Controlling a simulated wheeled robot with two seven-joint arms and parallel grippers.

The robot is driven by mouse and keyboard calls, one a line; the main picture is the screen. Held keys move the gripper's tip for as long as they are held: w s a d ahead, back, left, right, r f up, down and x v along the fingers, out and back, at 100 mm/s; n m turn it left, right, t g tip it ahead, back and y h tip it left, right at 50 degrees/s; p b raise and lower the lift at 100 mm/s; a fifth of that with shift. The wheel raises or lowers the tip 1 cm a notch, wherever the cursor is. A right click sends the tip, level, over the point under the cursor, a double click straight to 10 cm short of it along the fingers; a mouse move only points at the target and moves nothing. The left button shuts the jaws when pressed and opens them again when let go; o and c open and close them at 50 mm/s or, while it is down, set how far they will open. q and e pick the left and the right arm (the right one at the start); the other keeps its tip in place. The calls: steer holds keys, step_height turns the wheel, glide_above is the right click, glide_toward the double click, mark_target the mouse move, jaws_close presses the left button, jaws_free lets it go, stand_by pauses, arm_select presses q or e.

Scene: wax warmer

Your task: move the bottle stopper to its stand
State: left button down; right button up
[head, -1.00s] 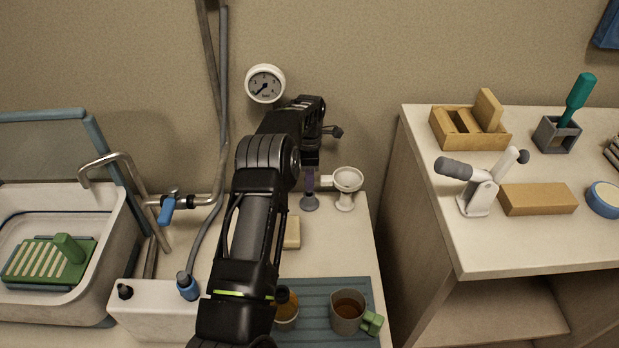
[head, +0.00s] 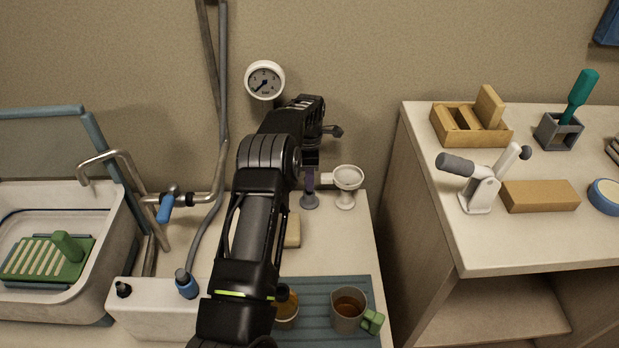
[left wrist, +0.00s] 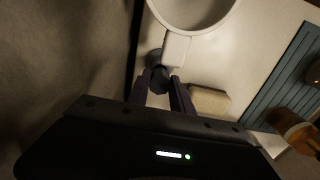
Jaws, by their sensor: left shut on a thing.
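My left gripper (head: 310,184) is at the back of the counter, with its dark purple fingers pointing down. In the left wrist view its fingers (left wrist: 162,84) close around a small dark grey piece (left wrist: 160,77), which I take to be the bottle stopper; the fingers hide much of it. A grey flared foot (head: 310,202) shows on the counter just below the fingertips, probably the stand. I cannot tell clearly where stopper and foot part, or whether they touch. My right gripper is not in view.
A white pedestal bowl (head: 348,179) stands close right of the fingers, its side arm reaching toward them. A beige block (head: 293,232), an amber bottle (head: 286,308) and a mug (head: 347,308) are nearer the front. A gauge (head: 265,80) is on the wall behind.

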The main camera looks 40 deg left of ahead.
arm_select(q)
steer(key=shift+f+b, duration=1.05)
steer(key=shift+f, duration=0.35)
stand_by(0.4)
steer(key=c, duration=1.1)
jaws_free()
steer(key=shift+o, duration=0.2)
steer(key=shift+r, duration=0.15)
steer(key=shift+r+p, duration=2.25)
steer(key=shift+r, duration=1.7)
step_height(320, 180, up, 8)
